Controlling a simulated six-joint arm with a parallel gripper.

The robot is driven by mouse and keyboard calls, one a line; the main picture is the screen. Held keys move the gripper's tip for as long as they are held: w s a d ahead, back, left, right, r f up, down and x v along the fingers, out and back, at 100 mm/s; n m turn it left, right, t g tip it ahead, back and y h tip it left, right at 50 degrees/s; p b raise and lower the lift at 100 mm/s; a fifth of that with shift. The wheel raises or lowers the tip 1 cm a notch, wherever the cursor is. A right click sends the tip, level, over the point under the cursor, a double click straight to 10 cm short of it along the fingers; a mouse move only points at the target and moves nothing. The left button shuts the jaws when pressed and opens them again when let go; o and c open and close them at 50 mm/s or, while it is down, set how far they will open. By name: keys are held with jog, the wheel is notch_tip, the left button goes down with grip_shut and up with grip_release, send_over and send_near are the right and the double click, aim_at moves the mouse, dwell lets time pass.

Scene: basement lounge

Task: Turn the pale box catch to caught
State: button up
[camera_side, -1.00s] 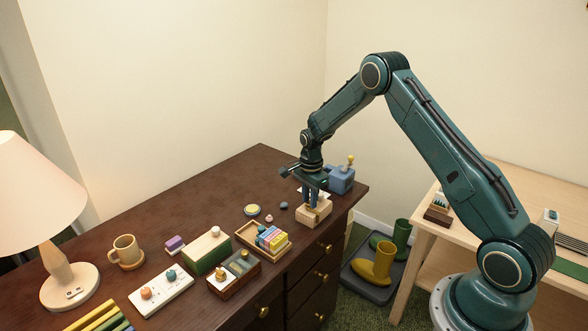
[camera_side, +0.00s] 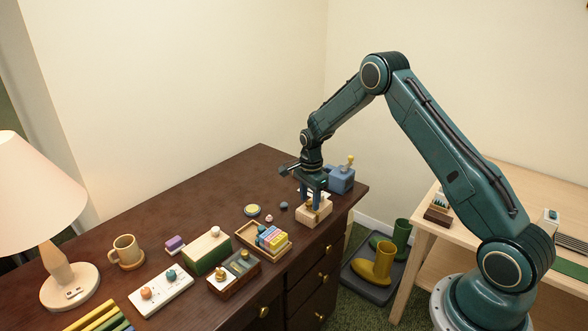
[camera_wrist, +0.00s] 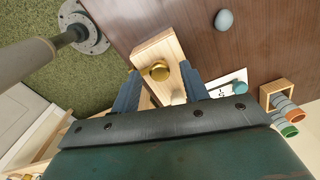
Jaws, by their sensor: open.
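The pale wooden box (camera_side: 319,216) stands near the right front edge of the dark desk. In the wrist view the same box (camera_wrist: 152,46) carries a round brass knob (camera_wrist: 160,71). My gripper (camera_side: 312,204) is low over the box, pointing down. In the wrist view my gripper (camera_wrist: 161,80) is open, with one finger on each side of the box top near the knob. I cannot tell whether either finger touches the catch. The lower part of the box is hidden by my gripper body, and the catch's position is unclear.
A wooden tray (camera_side: 243,232) with coloured blocks and small round things lie left. A grey-blue ball (camera_wrist: 224,20) lies nearby. The desk's back middle is clear.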

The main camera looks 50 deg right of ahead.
aim_at(310, 202)
jog(key=shift+r, duration=0.1)
notch_tip(310, 202, up, 14)
dwell(0.7)
